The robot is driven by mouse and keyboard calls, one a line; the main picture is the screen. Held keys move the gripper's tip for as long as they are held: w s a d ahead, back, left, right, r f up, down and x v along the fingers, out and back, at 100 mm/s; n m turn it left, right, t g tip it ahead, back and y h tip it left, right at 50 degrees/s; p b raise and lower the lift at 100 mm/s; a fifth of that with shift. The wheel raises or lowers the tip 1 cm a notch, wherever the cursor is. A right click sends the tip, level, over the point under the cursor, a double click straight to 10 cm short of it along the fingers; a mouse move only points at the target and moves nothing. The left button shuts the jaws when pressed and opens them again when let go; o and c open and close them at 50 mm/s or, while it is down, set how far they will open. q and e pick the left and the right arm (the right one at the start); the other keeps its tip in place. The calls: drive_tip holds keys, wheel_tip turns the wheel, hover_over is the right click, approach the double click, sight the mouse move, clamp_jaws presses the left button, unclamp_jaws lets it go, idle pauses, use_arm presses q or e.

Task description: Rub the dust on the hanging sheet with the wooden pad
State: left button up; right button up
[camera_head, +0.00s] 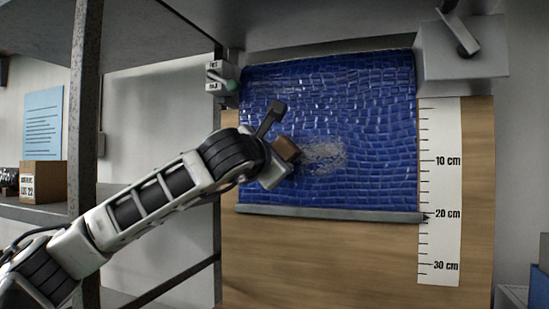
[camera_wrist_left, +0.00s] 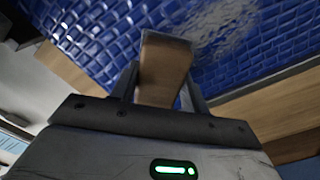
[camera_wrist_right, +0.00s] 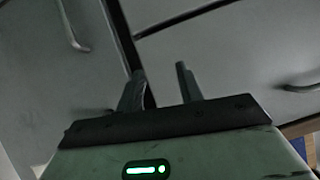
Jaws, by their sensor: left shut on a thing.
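A blue sheet (camera_head: 370,100) with a tile-like pattern hangs in front of a wooden board, with a grey bar along its lower edge. A pale grey dust patch (camera_head: 324,157) lies near its middle; it also shows in the left wrist view (camera_wrist_left: 225,22). My left gripper (camera_head: 281,160) is shut on the brown wooden pad (camera_head: 287,149), which is just left of the dust. The left wrist view shows the pad (camera_wrist_left: 163,70) between the fingers, close to the sheet; I cannot tell whether it touches. My right gripper (camera_wrist_right: 160,88) is open and empty, seen only in its wrist view.
A white scale (camera_head: 439,190) marked in centimetres stands right of the sheet. A grey box with a lever (camera_head: 462,60) is at the upper right. A dark upright post (camera_head: 84,120) and a shelf with a cardboard box (camera_head: 43,181) are at the left. Bare board (camera_head: 320,255) lies below the sheet.

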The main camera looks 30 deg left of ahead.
use_arm(q)
drive_tip(key=shift+x, duration=0.95)
drive_tip(key=shift+d, duration=0.1)
